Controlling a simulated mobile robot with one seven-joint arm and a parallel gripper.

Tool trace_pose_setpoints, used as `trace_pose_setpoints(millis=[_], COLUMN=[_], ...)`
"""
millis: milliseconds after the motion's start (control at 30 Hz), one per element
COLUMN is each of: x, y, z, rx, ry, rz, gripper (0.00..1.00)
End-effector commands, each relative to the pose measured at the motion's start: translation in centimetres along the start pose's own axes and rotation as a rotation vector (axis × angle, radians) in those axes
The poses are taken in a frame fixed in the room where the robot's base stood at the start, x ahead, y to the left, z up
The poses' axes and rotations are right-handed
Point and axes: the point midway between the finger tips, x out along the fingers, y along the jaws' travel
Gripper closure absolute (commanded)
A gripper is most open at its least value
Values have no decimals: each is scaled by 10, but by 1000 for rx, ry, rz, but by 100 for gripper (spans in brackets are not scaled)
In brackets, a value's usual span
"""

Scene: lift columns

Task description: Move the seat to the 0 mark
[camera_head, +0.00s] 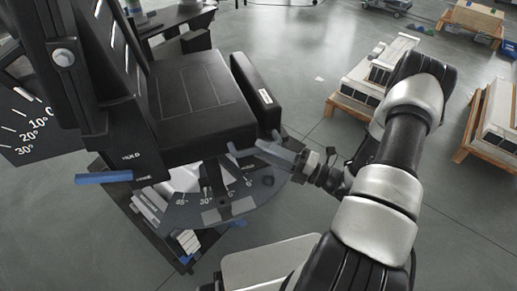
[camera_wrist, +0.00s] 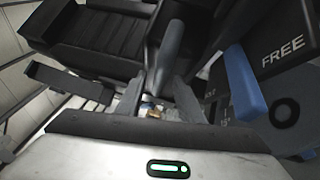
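The black seat (camera_head: 200,95) is in the middle left of the head view, and its dark padding (camera_wrist: 100,35) fills the upper left of the wrist view. Below it is a curved grey scale (camera_head: 225,205) with degree marks; 45 and 30 are readable, the others too small to be sure. I cannot tell which mark the seat points to. My gripper (camera_head: 262,153) is at the seat's front right edge. In the wrist view a grey handle (camera_wrist: 172,50) reaches between its fingers, which look apart with a gap around the handle's end.
A blue lever (camera_head: 104,177) sits on the column's side panel, marked HOLD and another word; the wrist view shows this lever (camera_wrist: 243,85) beside FREE. A tilted black scale plate (camera_head: 25,130) is at the left. Loaded wooden pallets (camera_head: 352,108) stand at the right.

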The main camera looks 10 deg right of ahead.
Motion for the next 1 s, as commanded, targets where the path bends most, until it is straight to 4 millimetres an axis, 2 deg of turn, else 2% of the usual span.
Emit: trace_pose_setpoints(millis=[100, 200, 500, 533, 733, 1000], x=[15, 20, 23, 23, 23, 23], y=[0, 0, 0, 0, 0, 0], z=[0, 0, 0, 0, 0, 0], rx=[-1, -1, -1, -1, -1, -1], ry=[2, 0, 0, 0, -1, 0], rz=[1, 0, 0, 0, 0, 0], gripper=[66, 66, 66, 68, 100, 100])
